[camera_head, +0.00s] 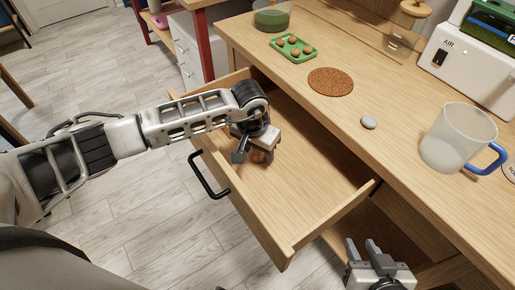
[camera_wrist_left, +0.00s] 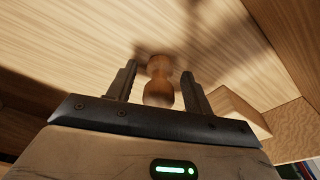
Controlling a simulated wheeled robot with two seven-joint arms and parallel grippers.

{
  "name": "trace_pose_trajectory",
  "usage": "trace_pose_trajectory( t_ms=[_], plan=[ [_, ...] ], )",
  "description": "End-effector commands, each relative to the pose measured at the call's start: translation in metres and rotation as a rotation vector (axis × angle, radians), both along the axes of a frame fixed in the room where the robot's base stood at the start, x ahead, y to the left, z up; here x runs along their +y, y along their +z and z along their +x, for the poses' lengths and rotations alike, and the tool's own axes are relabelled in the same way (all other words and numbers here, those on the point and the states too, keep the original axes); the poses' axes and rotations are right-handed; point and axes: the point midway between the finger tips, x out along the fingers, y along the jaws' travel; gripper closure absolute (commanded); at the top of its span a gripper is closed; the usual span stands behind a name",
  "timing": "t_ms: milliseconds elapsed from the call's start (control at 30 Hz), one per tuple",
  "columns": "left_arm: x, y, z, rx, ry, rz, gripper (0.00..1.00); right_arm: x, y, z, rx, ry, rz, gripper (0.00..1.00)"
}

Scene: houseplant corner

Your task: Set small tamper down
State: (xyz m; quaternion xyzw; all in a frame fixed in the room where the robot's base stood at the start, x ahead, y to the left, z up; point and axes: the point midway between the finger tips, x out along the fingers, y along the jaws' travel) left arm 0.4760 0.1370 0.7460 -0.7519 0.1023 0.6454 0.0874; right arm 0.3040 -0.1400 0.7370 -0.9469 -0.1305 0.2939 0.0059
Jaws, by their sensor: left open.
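The small tamper (camera_wrist_left: 158,82) is a brown wooden piece with a rounded knob and a narrow waist. In the left wrist view it sits between the two fingers of my left gripper (camera_wrist_left: 160,88), with gaps on both sides. In the head view the tamper (camera_head: 259,156) is partly hidden under my left gripper (camera_head: 252,153), inside the open drawer (camera_head: 302,186). My left gripper is open and low over the drawer floor. My right gripper (camera_head: 363,248) is at the bottom right, below the counter, its two fingers apart with nothing seen between them.
The drawer floor right of my left gripper is bare.

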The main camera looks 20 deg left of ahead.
Motion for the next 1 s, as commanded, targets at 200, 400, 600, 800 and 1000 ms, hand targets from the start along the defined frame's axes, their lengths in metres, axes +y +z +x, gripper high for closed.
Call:
trace_pose_trajectory(
  t_ms=[200, 400, 600, 800, 1000],
  plan=[
    [0.001, 0.018, -0.001, -0.004, -0.002, 0.001, 0.49, -0.001, 0.001, -0.001, 0.003, 0.001, -0.005, 0.68],
    [0.003, 0.061, -0.007, -0.006, -0.002, 0.001, 0.49, -0.001, -0.007, -0.002, 0.015, 0.000, -0.006, 0.68],
    [0.005, 0.099, -0.013, -0.004, -0.001, 0.001, 0.49, 0.000, -0.009, -0.002, 0.015, 0.000, -0.002, 0.68],
    [0.005, 0.119, -0.017, -0.001, 0.000, 0.000, 0.49, 0.000, -0.004, 0.000, 0.002, -0.001, 0.003, 0.68],
    [0.005, 0.122, -0.018, 0.001, 0.001, 0.001, 0.49, 0.001, -0.001, 0.001, -0.002, -0.003, 0.008, 0.68]
  ],
)
